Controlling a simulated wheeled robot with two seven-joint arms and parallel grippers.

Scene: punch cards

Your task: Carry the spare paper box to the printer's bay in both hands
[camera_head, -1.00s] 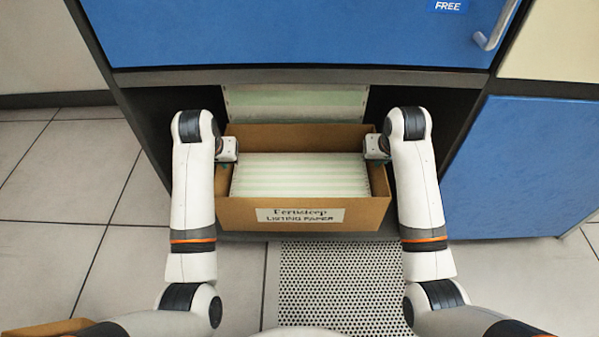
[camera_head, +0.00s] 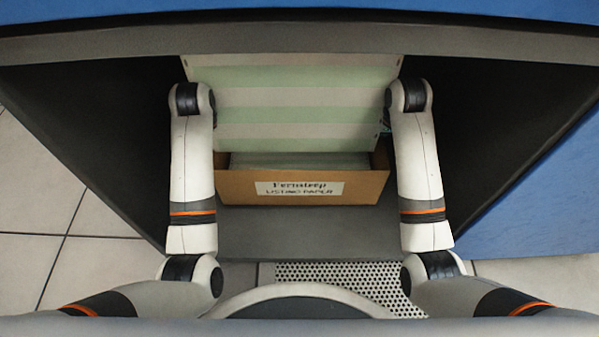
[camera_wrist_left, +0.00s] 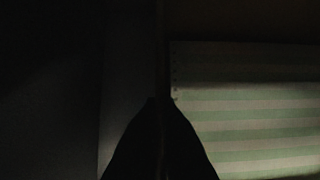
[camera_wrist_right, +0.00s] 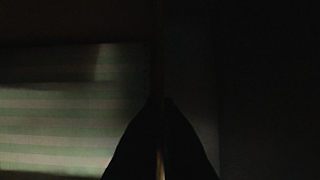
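The brown cardboard paper box (camera_head: 235,187), with a white "LISTING PAPER" label, is inside the dark bay (camera_head: 95,110) under the blue cabinet. A green-and-white striped sheet (camera_head: 295,100) hangs in front of its rear half. My left gripper (camera_wrist_left: 160,100) and right gripper (camera_wrist_right: 165,100) are at the box's two side walls, mostly hidden in the head view. In the dim wrist views each looks closed on a thin wall, with striped paper on the inner side. I cannot tell whether the box rests on the bay floor (camera_head: 310,230).
Dark bay walls stand on both sides of my arms, with some room between. The cabinet's grey lower edge (camera_head: 300,40) runs across above the bay. A perforated floor panel (camera_head: 345,272) and pale tiles (camera_head: 30,255) lie in front.

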